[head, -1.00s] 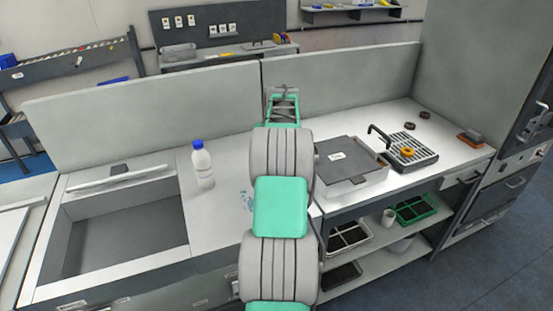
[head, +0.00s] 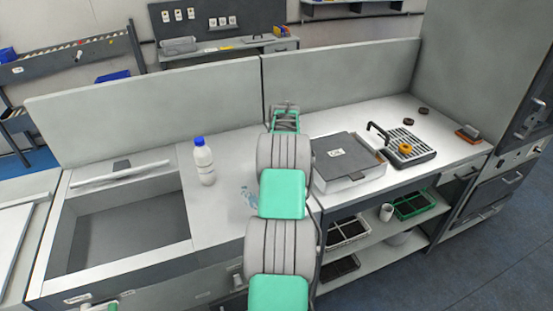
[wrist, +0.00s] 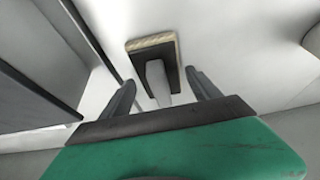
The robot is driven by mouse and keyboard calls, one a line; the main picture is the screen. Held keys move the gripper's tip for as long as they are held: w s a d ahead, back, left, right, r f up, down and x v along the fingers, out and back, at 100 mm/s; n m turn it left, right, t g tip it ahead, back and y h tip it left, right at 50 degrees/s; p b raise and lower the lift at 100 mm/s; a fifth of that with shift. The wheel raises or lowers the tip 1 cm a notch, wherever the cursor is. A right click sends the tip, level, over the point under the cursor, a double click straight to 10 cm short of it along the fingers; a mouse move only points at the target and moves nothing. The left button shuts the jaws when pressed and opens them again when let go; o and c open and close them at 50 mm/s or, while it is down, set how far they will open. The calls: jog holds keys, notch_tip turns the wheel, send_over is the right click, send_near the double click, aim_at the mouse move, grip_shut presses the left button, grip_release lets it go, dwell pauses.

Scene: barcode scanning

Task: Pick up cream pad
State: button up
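The cream pad (wrist: 150,41) shows in the wrist view as a block with a cream edge, a dark top and a grey upright handle (wrist: 157,83). It lies on the white counter ahead of my gripper. My gripper (wrist: 161,80) is open, with one finger on each side of the handle in the picture. I see gaps between the fingers and the handle, and nothing is held. In the head view my arm covers this spot, so the pad and the fingertips are hidden there.
A white bottle with a blue cap (head: 204,163) stands left of my arm beside the sink (head: 72,240). A grey-lidded box (head: 340,150) and a slatted tray (head: 423,151) stand to the right. A reddish block with a handle (head: 468,135) lies farther right. A partition (head: 165,100) runs behind.

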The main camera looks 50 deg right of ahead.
jog(key=c, duration=1.2)
jog(key=shift+o, duration=0.2)
jog(key=shift+r, duration=0.1)
jog(key=shift+r+b, duration=0.5)
jog(key=shift+r, duration=0.1)
jog(key=s+a+r+b, duration=0.5)
jog(key=s+a+r, duration=0.1)
jog(key=a+r, duration=0.5)
jog(key=shift+s+a+r, duration=0.15)
jog(key=shift+a+r, duration=0.2)
jog(key=shift+a, duration=0.4)
